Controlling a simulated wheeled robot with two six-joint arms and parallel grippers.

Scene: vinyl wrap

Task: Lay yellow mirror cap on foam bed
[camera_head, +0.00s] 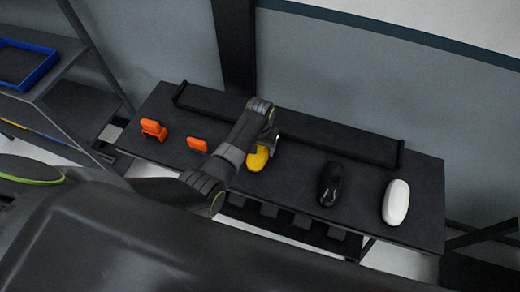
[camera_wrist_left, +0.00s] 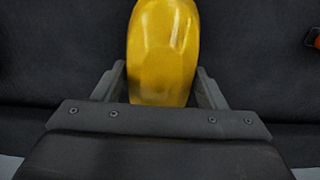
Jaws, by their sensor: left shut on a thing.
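The yellow mirror cap (camera_head: 257,159) is at the middle of the dark table, partly hidden by my left arm in the head view. It also fills the upper middle of the left wrist view (camera_wrist_left: 163,50), a smooth, rounded, glossy shape. My left gripper (camera_wrist_left: 163,88) is shut on it, with one finger on each side. In the head view my left gripper (camera_head: 268,146) is mostly hidden behind its wrist. I cannot tell whether the cap touches the surface below it. No separate foam bed can be made out; the tabletop (camera_head: 225,172) is dark. My right gripper is not in view.
A black mirror cap (camera_head: 330,184) and a white mirror cap (camera_head: 396,202) lie to the right. Two orange pieces (camera_head: 153,129) (camera_head: 197,144) stand to the left. A long black bar (camera_head: 335,138) runs along the back edge. A shelf with a blue tray (camera_head: 46,69) is at far left.

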